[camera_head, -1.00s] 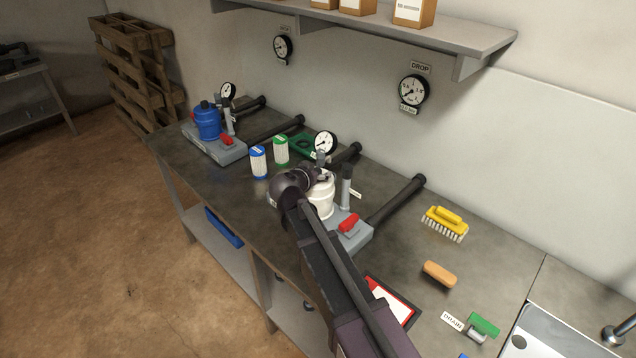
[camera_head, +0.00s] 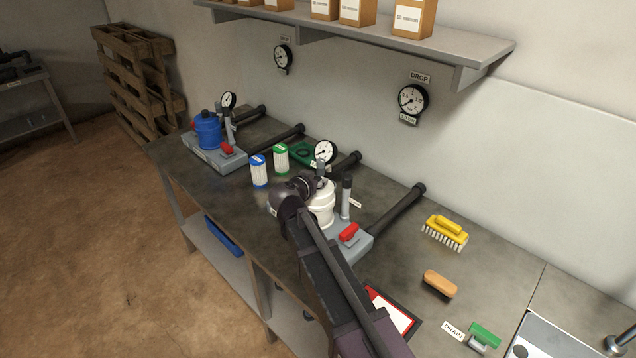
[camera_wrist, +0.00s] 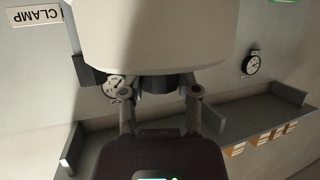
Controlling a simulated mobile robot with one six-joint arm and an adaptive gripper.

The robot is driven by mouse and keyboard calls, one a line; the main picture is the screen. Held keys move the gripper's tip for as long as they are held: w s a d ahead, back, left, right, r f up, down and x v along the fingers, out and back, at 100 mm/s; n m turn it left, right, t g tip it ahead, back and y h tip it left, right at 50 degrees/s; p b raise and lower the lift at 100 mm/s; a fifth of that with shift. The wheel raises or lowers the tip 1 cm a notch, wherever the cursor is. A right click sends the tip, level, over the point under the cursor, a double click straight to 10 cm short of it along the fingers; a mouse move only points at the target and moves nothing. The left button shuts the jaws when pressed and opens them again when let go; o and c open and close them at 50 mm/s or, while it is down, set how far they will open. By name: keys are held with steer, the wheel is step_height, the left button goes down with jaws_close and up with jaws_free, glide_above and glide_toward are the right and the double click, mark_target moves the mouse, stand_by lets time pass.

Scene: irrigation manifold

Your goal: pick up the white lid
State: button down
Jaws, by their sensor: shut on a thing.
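The white lid (camera_head: 325,188) is at the top of the white filter housing (camera_head: 321,213), on a grey base near the middle of the bench. My gripper (camera_head: 314,183) is at the lid, partly hidden behind my own wrist in the head view. In the wrist view a large pale rounded body, apparently the lid (camera_wrist: 160,35), fills the top, with the dark fingers of my gripper (camera_wrist: 160,82) at its lower edge. My gripper is shut on the lid. Whether the lid is clear of the housing cannot be told.
A red-handled valve (camera_head: 348,233) and an upright grey pipe (camera_head: 346,198) stand close to the housing. A gauge (camera_head: 325,152) rises behind it. Blue (camera_head: 259,170) and green (camera_head: 281,158) cartridges stand to the left. A yellow brush (camera_head: 445,232) lies right, with bare bench around it.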

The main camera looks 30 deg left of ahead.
mark_target(317, 178)
steer(key=shift+r+p, duration=4.75)
steer(key=shift+r, duration=0.15)
